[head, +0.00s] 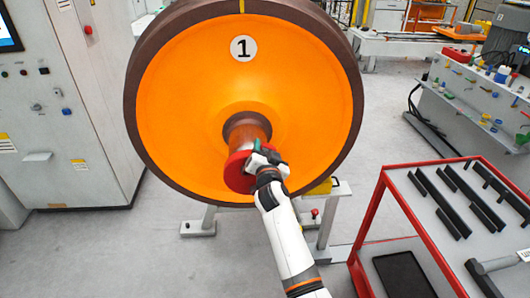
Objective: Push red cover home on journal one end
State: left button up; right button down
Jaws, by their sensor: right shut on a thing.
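The large orange wheel (190,110) with a dark brown rim fills the middle of the head view and bears a white disc marked 1 (244,48). Its brown journal (246,131) sticks out from the hub toward me. The red cover (237,172) sits at the near end of the journal. My right gripper (257,161) is shut on the red cover at its right side, and partly hides it. I cannot tell how far the cover sits over the journal end. My left gripper is not in view.
A red-framed cart (368,225) with dark bars and a black tray stands at the lower right. A grey cabinet (60,110) stands at the left. A workbench (455,100) with small parts is at the back right. The floor at lower left is clear.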

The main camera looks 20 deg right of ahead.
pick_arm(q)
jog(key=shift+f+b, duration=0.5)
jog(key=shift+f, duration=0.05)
pick_arm(e)
jog(key=shift+x, duration=0.9)
jog(key=c, duration=0.8)
grip_release()
jog(key=shift+o, duration=0.2)
jog(key=shift+s, duration=0.1)
jog(key=shift+f, duration=0.1)
